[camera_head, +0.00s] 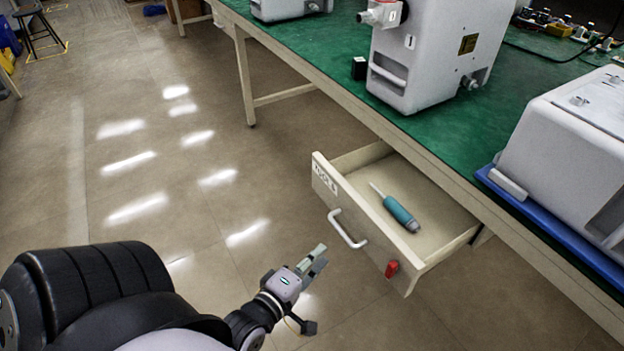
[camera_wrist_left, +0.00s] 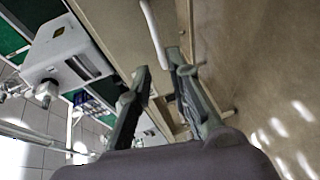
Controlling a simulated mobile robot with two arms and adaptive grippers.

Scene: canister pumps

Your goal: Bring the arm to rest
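My left arm comes in from the bottom left in the head view. Its gripper (camera_head: 318,258) is over the floor, in front of and to the left of the open drawer's handle (camera_head: 347,229), apart from it. In the left wrist view the two fingers (camera_wrist_left: 158,66) have a gap between them, with nothing held. The handle shows beyond the fingertips there (camera_wrist_left: 154,32). My right gripper is not in view.
The drawer (camera_head: 340,210) is pulled out from the green-topped bench (camera_head: 340,60). Grey machines (camera_head: 435,50) stand on the bench.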

